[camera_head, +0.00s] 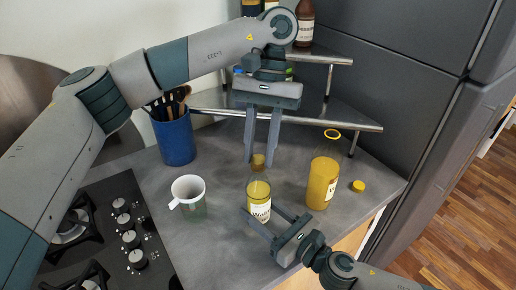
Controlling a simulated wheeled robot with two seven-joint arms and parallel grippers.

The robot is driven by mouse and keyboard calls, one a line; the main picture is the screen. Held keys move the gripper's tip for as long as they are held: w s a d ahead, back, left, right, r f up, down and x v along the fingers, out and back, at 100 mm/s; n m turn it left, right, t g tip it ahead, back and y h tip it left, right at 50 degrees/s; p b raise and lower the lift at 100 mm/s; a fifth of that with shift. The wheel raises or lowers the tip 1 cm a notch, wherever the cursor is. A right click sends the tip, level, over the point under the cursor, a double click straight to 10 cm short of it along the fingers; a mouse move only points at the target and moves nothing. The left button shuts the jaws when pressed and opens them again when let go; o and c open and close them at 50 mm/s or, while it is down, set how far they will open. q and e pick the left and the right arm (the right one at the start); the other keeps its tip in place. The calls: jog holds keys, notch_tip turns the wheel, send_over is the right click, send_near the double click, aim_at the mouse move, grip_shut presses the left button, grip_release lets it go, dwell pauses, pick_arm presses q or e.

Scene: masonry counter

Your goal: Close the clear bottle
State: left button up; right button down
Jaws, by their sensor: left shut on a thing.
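A clear bottle (258,188) with yellowish contents and a white label stands upright on the counter, with its top open. My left gripper (258,160) points down above it and is shut on a small brown stopper (258,165), held just over the bottle's mouth. Whether the stopper touches the rim cannot be told. My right gripper (259,208) reaches in from the lower right, with its fingers apart on either side of the bottle's lower part. Whether they press on it is unclear.
A yellow bottle (322,183) without a cap stands to the right, with a yellow cap (358,186) beside it. A white mug (188,187) and a blue utensil holder (175,140) are to the left. A metal shelf (340,121) is behind, a stove (105,235) at lower left.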

pick_arm(q)
jog(key=m+y, duration=0.1)
jog(key=m, duration=0.1)
jog(key=m+t, duration=0.1)
jog(key=m, duration=0.2)
jog(key=shift+s+d+y, duration=0.1)
jog(key=shift+y, duration=0.3)
jog(key=m+t, duration=0.1)
jog(key=m, duration=0.1)
jog(key=m+y, duration=0.1)
jog(key=m, duration=0.2)
jog(key=shift+s+t, duration=0.1)
jog(key=shift+t, duration=0.3)
jog(key=o, duration=1)
jog(key=shift+r, duration=0.1)
jog(key=shift+r, duration=2.15)
jog(key=shift+c, duration=0.4)
